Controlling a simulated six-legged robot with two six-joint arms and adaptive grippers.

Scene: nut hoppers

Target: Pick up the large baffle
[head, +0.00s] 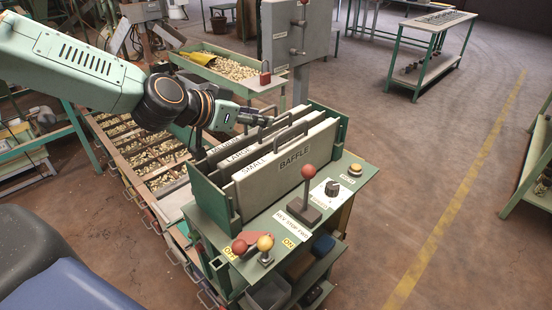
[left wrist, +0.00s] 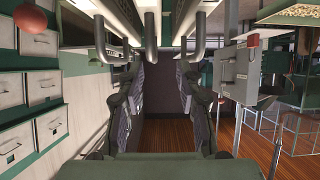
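The large baffle (head: 238,156) is a pale upright panel labelled LARGE in the green rack on the machine. It stands just behind the small baffle (head: 275,170), which hides most of it. The medium baffle (head: 221,146) stands behind it. My left gripper (head: 262,118) is over the tops of the panels, close to their dark handles. In the left wrist view its two fingers (left wrist: 160,110) are wide apart with nothing between them. Grey handles (left wrist: 150,38) show at the top of that view, beyond the fingers. I cannot tell whether any finger touches a handle. My right gripper is not in view.
A red-knobbed lever (head: 308,180), a black dial (head: 332,188) and smaller knobs stand on the green panel before the rack. A grey control box (head: 294,40) stands behind. Nut trays (head: 165,170) line the left. Open floor (head: 440,190) lies right.

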